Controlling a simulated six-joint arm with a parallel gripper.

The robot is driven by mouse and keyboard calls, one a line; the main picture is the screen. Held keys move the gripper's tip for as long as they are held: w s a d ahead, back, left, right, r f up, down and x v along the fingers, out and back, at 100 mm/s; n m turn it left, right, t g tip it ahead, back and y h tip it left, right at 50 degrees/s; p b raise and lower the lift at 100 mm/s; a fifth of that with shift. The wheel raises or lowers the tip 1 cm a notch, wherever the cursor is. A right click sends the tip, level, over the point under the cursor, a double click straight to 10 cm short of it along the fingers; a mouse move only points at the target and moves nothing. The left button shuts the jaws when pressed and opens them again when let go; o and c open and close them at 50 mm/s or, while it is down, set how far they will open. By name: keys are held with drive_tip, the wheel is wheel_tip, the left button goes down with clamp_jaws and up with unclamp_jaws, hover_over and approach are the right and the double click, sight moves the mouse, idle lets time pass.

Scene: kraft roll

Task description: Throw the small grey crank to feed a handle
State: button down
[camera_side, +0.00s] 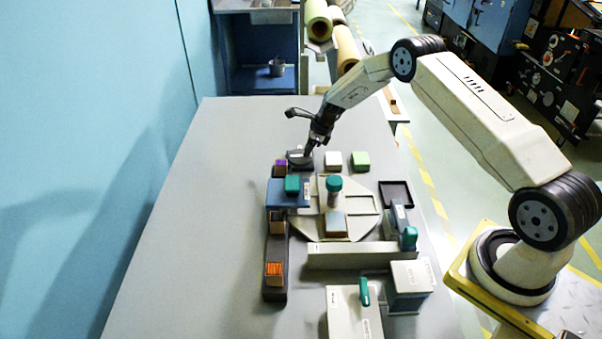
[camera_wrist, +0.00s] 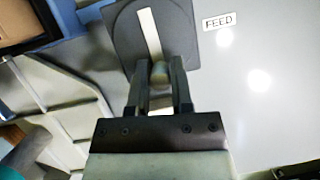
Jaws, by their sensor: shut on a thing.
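The small grey crank (camera_wrist: 149,32) sits on a dark base plate (camera_wrist: 122,30) beside a FEED label (camera_wrist: 223,21) in the wrist view. It has a pale bar and a small knob (camera_wrist: 159,72) at the near end. My gripper (camera_wrist: 158,66) has its two fingers on either side of the knob and is shut on it. In the side view my gripper (camera_side: 308,150) reaches down to the dark crank base (camera_side: 296,164) at the far end of the fixtures and partly hides the crank. I cannot tell which part is a handle.
A round grey turntable (camera_side: 312,228) with a teal-topped post (camera_side: 334,185) stands nearby. The table's left side is clear.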

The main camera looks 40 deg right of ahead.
drive_tip(key=n, duration=0.2)
drive_tip(key=n+g+y, duration=0.1)
drive_tip(key=n, duration=0.1)
drive_tip(key=shift+w+d+f, duration=0.1)
drive_tip(key=shift+w+d, duration=0.2)
drive_tip(key=shift+w, duration=0.1)
drive_tip(key=shift+w+d+n+g+y, duration=0.15)
drive_tip(key=shift+n+g, duration=0.1)
drive_tip(key=shift+n, duration=0.4)
drive_tip(key=shift+w+a+n+g+y, duration=0.1)
drive_tip(key=shift+n+g, duration=0.2)
drive_tip(key=shift+n, duration=0.4)
drive_tip(key=shift+w+d+n+g+y, duration=0.15)
drive_tip(key=shift+n+g, duration=0.1)
drive_tip(key=shift+n, duration=0.4)
drive_tip(key=shift+w+a+n, duration=0.1)
drive_tip(key=shift+n, duration=0.3)
drive_tip(key=c, duration=0.5)
unclamp_jaws()
drive_tip(key=shift+v, duration=3.95)
